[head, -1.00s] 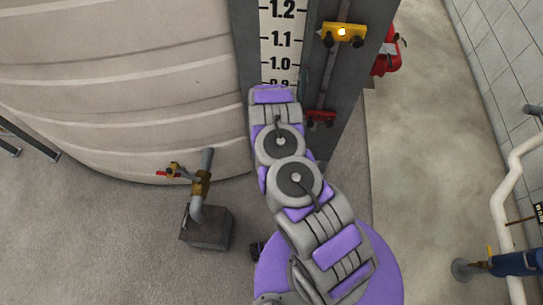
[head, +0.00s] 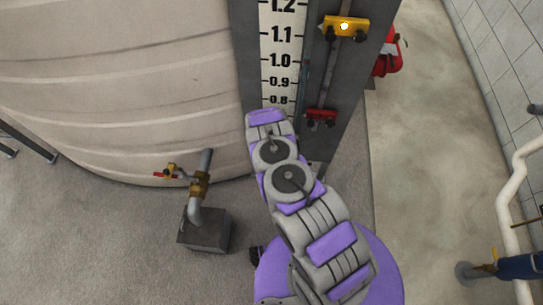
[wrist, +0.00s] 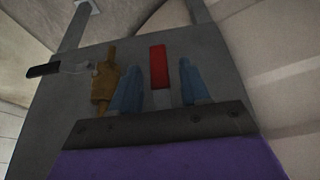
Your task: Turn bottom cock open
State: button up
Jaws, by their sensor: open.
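In the head view a red fitting (head: 321,115), which looks like the bottom cock, sits low on the dark gauge board (head: 355,75), just right of my arm. A yellow fitting (head: 344,26) is higher on the same board. In the wrist view my gripper (wrist: 160,88) is open, with its blue fingers apart. A red handle (wrist: 158,65) shows upright in the gap between them; I cannot tell whether it touches either finger. A brass body (wrist: 104,80) is left of the left finger. In the head view my gripper is hidden behind my arm.
A large ribbed tank (head: 110,90) fills the left. A pipe with a brass valve (head: 199,184) stands on a dark block (head: 206,232) at its foot. A red object (head: 391,55) is behind the board. A white pipe (head: 512,200) runs at right. Floor (head: 435,150) between is clear.

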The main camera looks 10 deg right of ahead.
jog(key=shift+c, duration=0.4)
grip_shut()
